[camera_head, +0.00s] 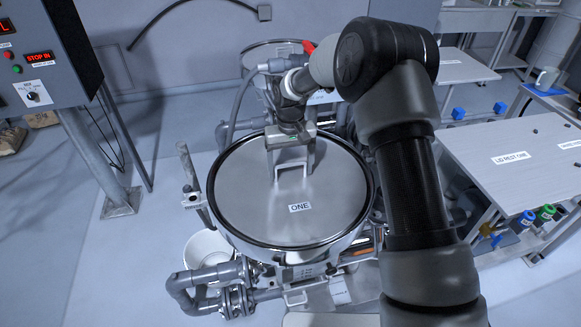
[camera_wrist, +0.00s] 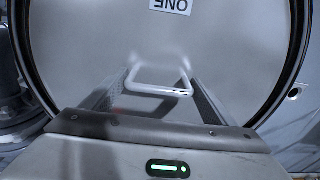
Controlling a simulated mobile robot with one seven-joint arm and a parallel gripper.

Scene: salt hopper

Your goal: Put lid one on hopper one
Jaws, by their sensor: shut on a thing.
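Lid one (camera_head: 260,205) is a round steel disc with a dark edge and a "ONE" label. It lies over the mouth of hopper one (camera_head: 330,258), roughly centred and about level. I cannot tell whether it rests fully on the rim or is slightly above it. My gripper (camera_head: 291,160) points down at the lid's upright handle (camera_head: 281,166) and is shut on it. In the wrist view, the pale handle (camera_wrist: 160,91) spans between the two fingers of my gripper (camera_wrist: 162,80), and the lid (camera_wrist: 100,40) fills most of the picture.
A second round vessel (camera_head: 270,48) stands behind. A table labelled "LID REST ONE" (camera_head: 490,185) on the right is mostly bare. A control cabinet (camera_head: 50,50) stands at left. A white bucket (camera_head: 207,247) and pipes (camera_head: 185,290) are beside the hopper's lower left.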

